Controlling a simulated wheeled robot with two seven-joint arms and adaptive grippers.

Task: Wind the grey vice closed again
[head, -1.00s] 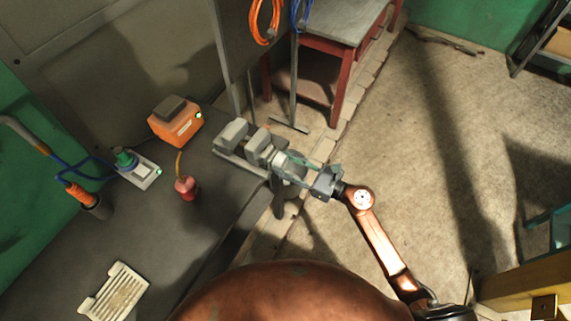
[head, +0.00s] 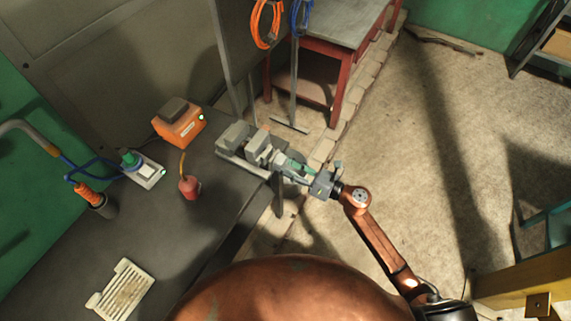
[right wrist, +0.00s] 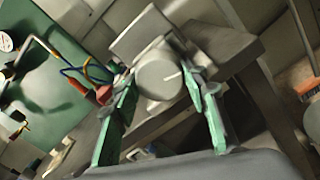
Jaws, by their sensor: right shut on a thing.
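The grey vice (head: 257,149) is mounted at the right edge of the dark bench, its two blocky jaws with a gap between them. Its screw end points right, toward my right gripper (head: 287,164). In the right wrist view, the round grey knob (right wrist: 158,78) with a pale line on its face sits between the green-padded fingers of my right gripper (right wrist: 162,92). The gripper is shut on this knob. The far side of the knob is hidden. My left gripper is in neither view.
On the bench (head: 80,245) are an orange box (head: 181,126), a red bottle-like object (head: 190,187), a switch box with a green knob (head: 143,169) and a ribbed pale tray (head: 122,291). A red-legged table (head: 335,70) stands behind.

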